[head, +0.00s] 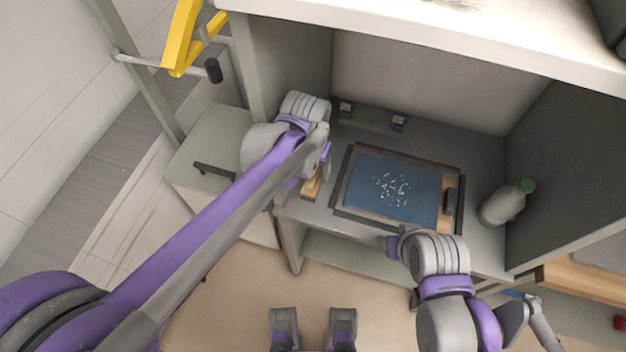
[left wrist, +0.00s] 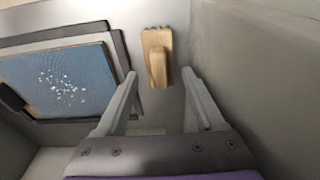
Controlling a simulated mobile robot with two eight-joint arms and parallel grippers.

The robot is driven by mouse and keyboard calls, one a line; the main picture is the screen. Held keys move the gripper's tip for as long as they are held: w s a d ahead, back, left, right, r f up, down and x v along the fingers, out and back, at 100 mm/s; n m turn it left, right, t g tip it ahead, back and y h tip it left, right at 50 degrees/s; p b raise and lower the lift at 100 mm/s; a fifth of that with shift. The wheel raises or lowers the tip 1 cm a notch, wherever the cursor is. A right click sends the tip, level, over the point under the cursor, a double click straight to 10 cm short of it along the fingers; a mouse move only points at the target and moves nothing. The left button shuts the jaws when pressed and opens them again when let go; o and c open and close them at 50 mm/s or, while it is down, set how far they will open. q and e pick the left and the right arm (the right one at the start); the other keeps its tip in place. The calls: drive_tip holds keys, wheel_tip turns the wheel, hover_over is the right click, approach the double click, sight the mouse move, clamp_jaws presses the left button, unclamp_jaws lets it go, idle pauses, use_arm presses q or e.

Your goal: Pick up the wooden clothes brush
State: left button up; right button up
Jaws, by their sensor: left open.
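The wooden clothes brush (head: 312,187) lies near the left front edge of the grey worktop, partly hidden by my left arm in the head view. In the left wrist view the brush (left wrist: 157,55) shows its tan wooden back with a raised grip block. My left gripper (left wrist: 160,75) is open. In that view its fingertips appear on either side of the brush's grip block, with gaps on both sides. In the head view my left gripper (head: 310,174) is at the brush. My right arm (head: 440,265) is at the worktop's front; its finger state is unclear.
A dark-framed tray (head: 340,195) with a blue mat (head: 385,190) and scattered white bits lies right of the brush. Side walls and an upper shelf (head: 430,30) enclose the worktop. A yellow bracket (head: 182,40) is upper left.

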sight(313, 174)
use_arm(q)
drive_tip(key=f, duration=0.3)
drive_tip(key=shift+w+d+f, duration=0.15)
drive_tip(key=shift+w+f, duration=0.1)
drive_tip(key=shift+w, duration=0.1)
clamp_jaws()
